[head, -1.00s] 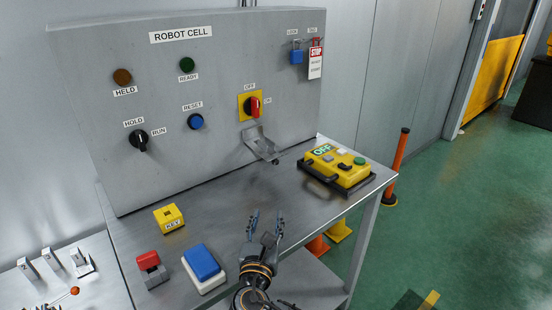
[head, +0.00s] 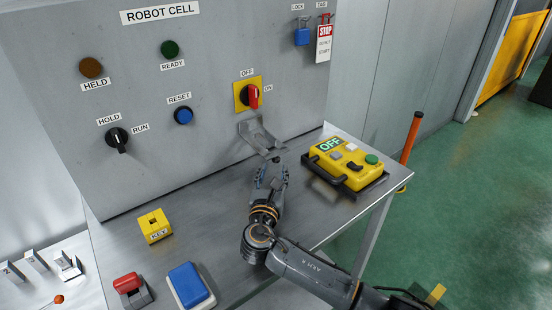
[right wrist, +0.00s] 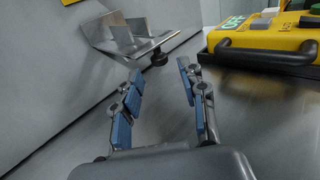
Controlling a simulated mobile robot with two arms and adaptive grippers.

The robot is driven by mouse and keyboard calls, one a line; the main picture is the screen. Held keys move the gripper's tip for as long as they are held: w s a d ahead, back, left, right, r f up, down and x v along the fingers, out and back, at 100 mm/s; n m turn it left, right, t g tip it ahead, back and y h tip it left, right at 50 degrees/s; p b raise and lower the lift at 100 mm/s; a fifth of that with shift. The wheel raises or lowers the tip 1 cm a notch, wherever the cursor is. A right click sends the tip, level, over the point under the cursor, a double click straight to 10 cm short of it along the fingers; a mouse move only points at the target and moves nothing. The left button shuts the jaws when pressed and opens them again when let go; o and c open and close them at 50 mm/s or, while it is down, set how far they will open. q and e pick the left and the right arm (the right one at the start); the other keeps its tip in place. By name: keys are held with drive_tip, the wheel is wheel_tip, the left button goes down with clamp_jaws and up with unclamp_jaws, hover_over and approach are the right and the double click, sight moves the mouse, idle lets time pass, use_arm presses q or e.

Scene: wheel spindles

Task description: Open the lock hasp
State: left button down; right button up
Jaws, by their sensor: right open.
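The lock hasp (head: 262,138) is a bare metal bracket on the grey panel, just below the red rotary switch (head: 253,96) on its yellow plate. Its flap sticks out from the panel and slopes down to a small dark knob (head: 277,159). In the right wrist view the hasp (right wrist: 128,42) is at upper left, with the knob (right wrist: 159,59) at its near end. My right gripper (head: 272,172) is open and empty, just below and in front of the knob. In the right wrist view its fingertips (right wrist: 160,70) point at the knob, which appears between them. My left gripper is not in view.
A yellow control box (head: 345,165) marked OFF stands close to the right of my right gripper. A blue lock (head: 302,36) and a STOP tag (head: 323,43) hang at the panel's upper right. A yellow key block (head: 155,226) and a blue-topped box (head: 190,285) are at lower left.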

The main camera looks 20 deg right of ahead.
sight(276, 162)
drive_tip(key=x, duration=0.4)
drive_tip(key=shift+w+d, duration=0.1)
drive_tip(key=shift+w, duration=0.2)
drive_tip(key=shift+w+d, duration=0.15)
drive_tip(key=shift+w, duration=0.3)
drive_tip(key=shift+w+d, duration=0.1)
drive_tip(key=shift+d, duration=0.05)
drive_tip(key=shift+c, duration=0.9)
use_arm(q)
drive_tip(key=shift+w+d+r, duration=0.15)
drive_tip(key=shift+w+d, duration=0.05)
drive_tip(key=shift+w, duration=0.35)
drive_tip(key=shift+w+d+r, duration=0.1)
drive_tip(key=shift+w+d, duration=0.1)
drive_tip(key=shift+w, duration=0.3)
use_arm(e)
clamp_jaws()
